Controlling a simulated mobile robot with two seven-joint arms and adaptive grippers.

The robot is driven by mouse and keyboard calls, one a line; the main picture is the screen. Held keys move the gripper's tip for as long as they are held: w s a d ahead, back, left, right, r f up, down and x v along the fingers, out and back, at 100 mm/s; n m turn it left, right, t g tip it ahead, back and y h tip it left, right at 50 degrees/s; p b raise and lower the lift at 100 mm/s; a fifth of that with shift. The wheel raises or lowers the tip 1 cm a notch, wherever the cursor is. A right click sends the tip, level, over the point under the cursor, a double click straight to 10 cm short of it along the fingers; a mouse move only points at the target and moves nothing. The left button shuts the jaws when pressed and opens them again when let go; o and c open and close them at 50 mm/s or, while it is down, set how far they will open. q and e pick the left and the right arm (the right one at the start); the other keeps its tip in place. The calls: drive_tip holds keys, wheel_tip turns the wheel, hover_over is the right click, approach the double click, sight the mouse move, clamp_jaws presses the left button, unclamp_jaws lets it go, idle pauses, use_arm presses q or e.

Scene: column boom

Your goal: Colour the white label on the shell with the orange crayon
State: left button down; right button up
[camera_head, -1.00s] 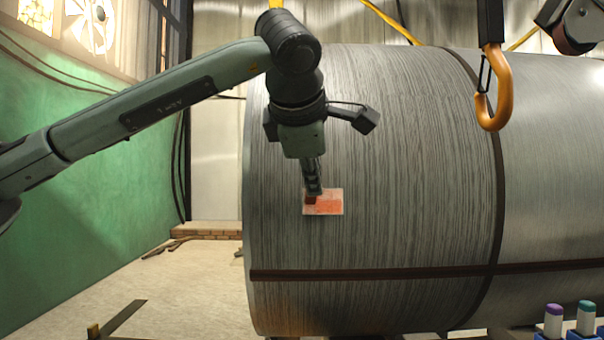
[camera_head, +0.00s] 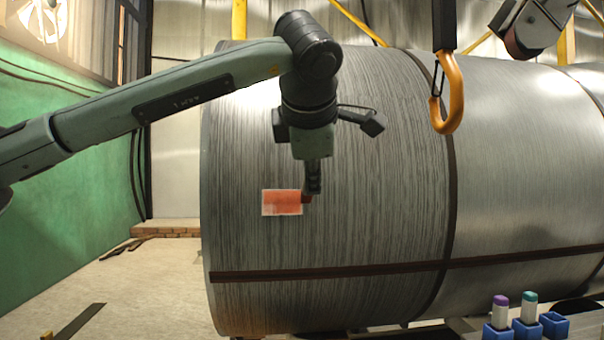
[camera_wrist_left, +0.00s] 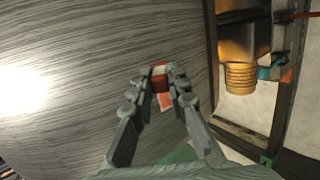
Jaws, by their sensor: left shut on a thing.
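The label (camera_head: 281,203) on the grey shell (camera_head: 370,160) is a small rectangle, mostly coloured orange-red with thin pale edges. My left gripper (camera_head: 311,190) is at the label's right edge, shut on the orange crayon (camera_head: 307,199), whose reddish end shows just below the fingertips. I cannot tell whether the crayon touches the surface. In the left wrist view the crayon (camera_wrist_left: 160,84) sits between the fingers, with a bit of the pale and orange label behind it. My right gripper is not clearly in view.
An orange hook (camera_head: 450,95) hangs in front of the shell, right of my left arm. Blue holders (camera_head: 526,330) with a purple-topped crayon (camera_head: 501,300) and a teal-topped crayon (camera_head: 529,305) stand at the lower right. Dark straps cross the shell. The floor at left is mostly clear.

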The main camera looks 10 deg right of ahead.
use_arm(q)
drive_tip(key=shift+w+a+f+b, duration=0.1)
drive_tip(key=shift+a+b, duration=0.4)
drive_tip(key=shift+a, duration=0.4)
drive_tip(key=a+b, duration=0.2)
drive_tip(key=a, duration=0.5)
drive_tip(key=s+b, duration=0.3)
drive_tip(key=s, duration=0.3)
drive_tip(key=shift+s, duration=0.15)
idle(0.4)
